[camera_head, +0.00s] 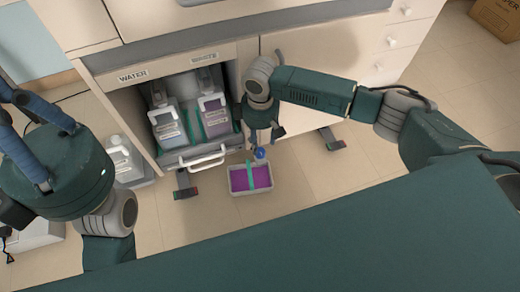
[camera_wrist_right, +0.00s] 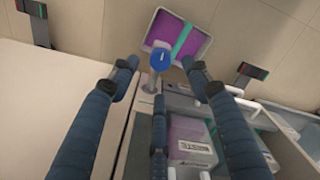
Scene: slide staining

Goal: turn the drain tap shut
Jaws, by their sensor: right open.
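The drain tap has a blue handle (camera_head: 260,153) on a short grey pipe at the cabinet's front, above a grey tub (camera_head: 233,189) of purple liquid on the floor. In the right wrist view the blue handle (camera_wrist_right: 161,60) is near the fingertips, between the two long outer fingers. My right gripper (camera_head: 263,133) points down at the tap. In the wrist view its fingers (camera_wrist_right: 160,72) are spread and hold nothing; I cannot tell whether any finger touches the tap. My left arm is at the left edge, with dark blue parts (camera_head: 35,150) whose tips are unclear.
The open cabinet below the WATER label (camera_head: 132,76) holds a clear jug (camera_head: 167,122) and a purple jug (camera_head: 213,113) on a pull-out with a white handle (camera_head: 203,157). A white canister (camera_head: 122,160) stands left. Dark feet (camera_head: 185,188) flank the tub.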

